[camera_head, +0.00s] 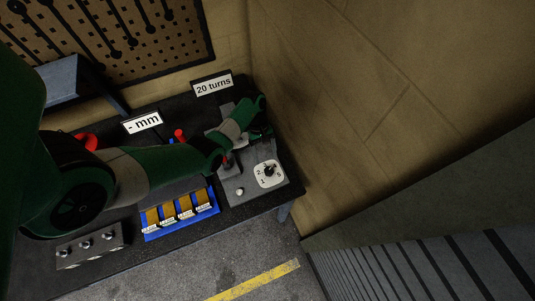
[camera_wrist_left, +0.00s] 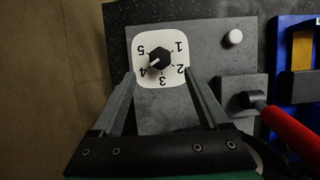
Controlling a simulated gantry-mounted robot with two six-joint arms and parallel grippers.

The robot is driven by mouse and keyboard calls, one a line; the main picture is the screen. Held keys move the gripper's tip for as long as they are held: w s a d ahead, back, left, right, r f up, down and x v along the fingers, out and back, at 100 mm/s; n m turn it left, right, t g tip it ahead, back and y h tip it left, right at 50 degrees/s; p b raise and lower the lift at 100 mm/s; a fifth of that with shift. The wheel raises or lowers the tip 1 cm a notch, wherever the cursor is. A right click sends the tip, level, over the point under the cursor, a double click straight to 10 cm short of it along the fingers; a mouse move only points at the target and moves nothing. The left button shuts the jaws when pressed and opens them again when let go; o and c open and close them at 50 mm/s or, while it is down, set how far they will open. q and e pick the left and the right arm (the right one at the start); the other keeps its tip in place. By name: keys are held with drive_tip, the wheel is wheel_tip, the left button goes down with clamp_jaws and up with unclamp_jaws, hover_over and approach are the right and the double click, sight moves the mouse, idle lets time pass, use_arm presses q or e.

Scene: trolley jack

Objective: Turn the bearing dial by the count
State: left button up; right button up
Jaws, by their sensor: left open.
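The bearing dial (camera_head: 268,173) is a white plate with a black knob on a grey panel. In the left wrist view the dial (camera_wrist_left: 160,58) appears upside down, numbered 1 to 5, and the knob's white mark points toward 4. My left gripper (camera_head: 264,132) is behind the dial in the head view. In the left wrist view its two fingers (camera_wrist_left: 159,82) are spread and empty, with the dial beyond and between their tips. I cannot tell whether they touch the plate. A sign (camera_head: 213,86) reads "20 turns". My right gripper is not in view.
A white button (camera_head: 240,191) is beside the dial. A red handle (camera_wrist_left: 292,132) is close to the gripper's right in the left wrist view. A blue tray (camera_head: 181,230) with several orange-brown pieces stands left of the panel. A wall (camera_head: 330,120) is on the right.

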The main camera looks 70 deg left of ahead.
use_arm(q)
drive_tip(key=v, duration=0.4)
drive_tip(key=shift+a+r, duration=0.1)
drive_tip(key=shift+r, duration=0.1)
idle(0.3)
